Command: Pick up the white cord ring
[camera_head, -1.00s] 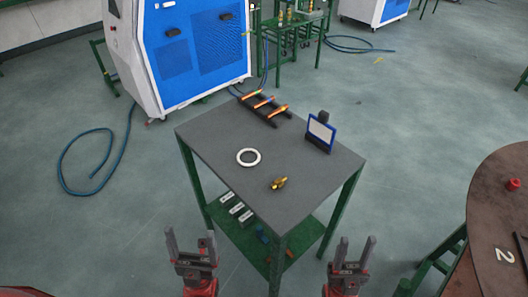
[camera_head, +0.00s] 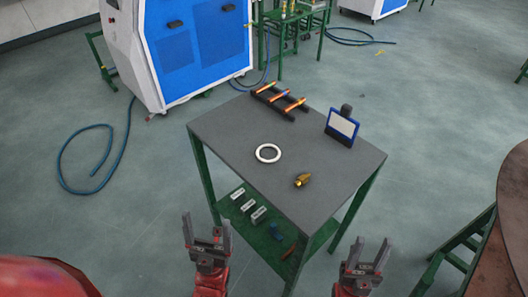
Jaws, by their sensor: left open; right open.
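The white cord ring (camera_head: 257,152) lies flat on the grey top of the green-legged table (camera_head: 225,128), left of its middle. My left gripper (camera_head: 207,228) is open and empty, in front of the table and lower left of the ring. My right gripper (camera_head: 367,252) is open and empty, in front of the table at the lower right. Neither gripper touches the ring or the table top.
On the table are a brass fitting (camera_head: 303,180), a blue-framed display (camera_head: 342,127) and a black rack with orange-tipped rods (camera_head: 280,98). White blocks (camera_head: 249,206) lie on the lower shelf. A brown round table (camera_head: 512,235) stands at right. A blue-white machine (camera_head: 190,45) stands behind.

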